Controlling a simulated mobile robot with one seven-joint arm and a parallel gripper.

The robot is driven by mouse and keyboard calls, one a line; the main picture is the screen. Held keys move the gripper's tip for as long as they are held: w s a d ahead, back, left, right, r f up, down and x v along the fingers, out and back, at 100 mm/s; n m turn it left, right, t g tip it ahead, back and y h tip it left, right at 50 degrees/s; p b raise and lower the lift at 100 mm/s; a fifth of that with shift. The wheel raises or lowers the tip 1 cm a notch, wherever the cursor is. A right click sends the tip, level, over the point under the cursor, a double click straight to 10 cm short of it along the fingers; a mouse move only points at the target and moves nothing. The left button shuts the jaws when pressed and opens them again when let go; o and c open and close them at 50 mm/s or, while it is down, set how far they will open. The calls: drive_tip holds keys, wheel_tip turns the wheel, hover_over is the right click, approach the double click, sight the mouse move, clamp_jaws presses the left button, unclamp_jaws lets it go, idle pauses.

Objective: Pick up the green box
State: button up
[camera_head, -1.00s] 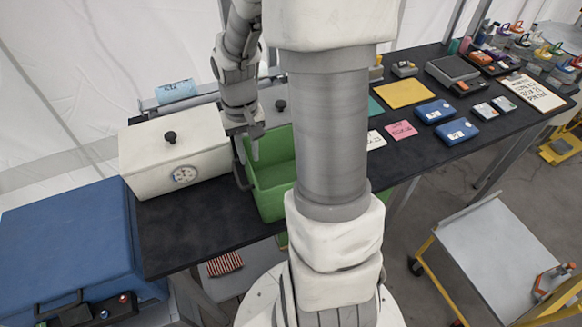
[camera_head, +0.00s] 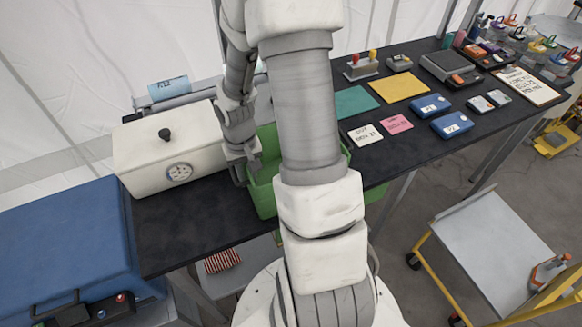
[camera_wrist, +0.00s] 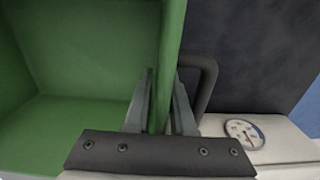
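The green box (camera_head: 265,197) is an open-topped container on the dark table, partly hidden behind my arm in the head view. In the wrist view its inside (camera_wrist: 80,75) fills the left, and a dark handle (camera_wrist: 207,82) sticks out from its outer side. My gripper (camera_head: 243,177) is at the box's left rim in the head view. In the wrist view the gripper's two fingers (camera_wrist: 163,100) stand on either side of the box wall, close against it, one inside and one outside. The gripper looks shut on that wall. The box still appears to rest on the table.
A white lidded box with a gauge (camera_head: 168,155) stands close to the left of the green box. A blue chest (camera_head: 65,245) is at far left. Cards, blue cases (camera_head: 452,124) and mats lie to the right. A grey cart (camera_head: 500,250) stands at right.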

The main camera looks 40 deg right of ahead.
clamp_jaws()
drive_tip(key=shift+r, duration=0.1)
idle(1.2)
